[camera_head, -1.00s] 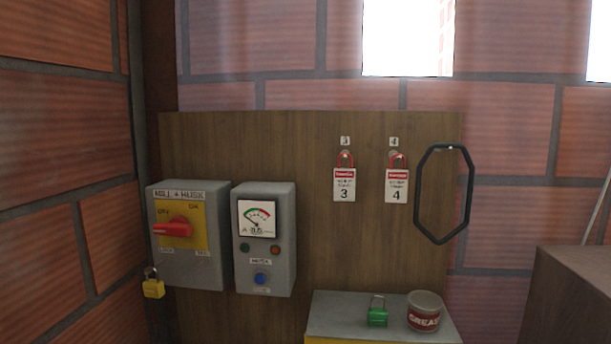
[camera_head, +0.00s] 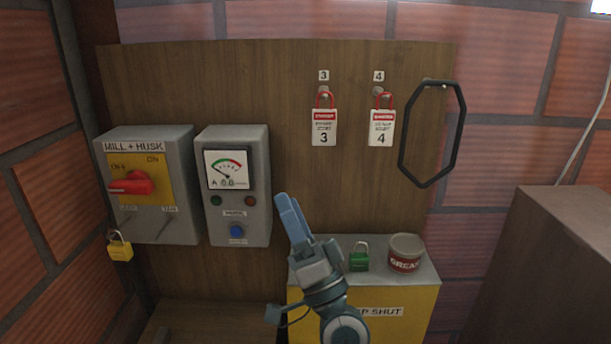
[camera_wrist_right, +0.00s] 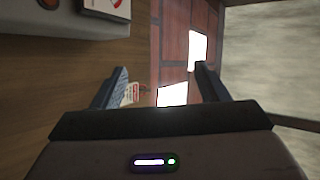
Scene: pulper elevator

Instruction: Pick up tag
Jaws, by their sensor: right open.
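Two white tags with red headers and red hasps hang on hooks on the wooden board: tag 3 (camera_head: 324,128) on the left and tag 4 (camera_head: 381,128) on the right. My right gripper (camera_head: 288,212) is below and left of tag 3, apart from both tags, pointing up toward the board. In the right wrist view the jaws (camera_wrist_right: 160,86) are spread and empty. A small white and red tag (camera_wrist_right: 132,93) shows beyond the left finger; I cannot tell which one. My left gripper is not in view.
A mill switch box (camera_head: 150,220) with a yellow padlock (camera_head: 120,247) and a meter box (camera_head: 238,218) are left of the gripper. A green padlock (camera_head: 359,260) and a grease tin (camera_head: 405,254) stand on a yellow-fronted box. A black loop (camera_head: 402,152) hangs right of tag 4.

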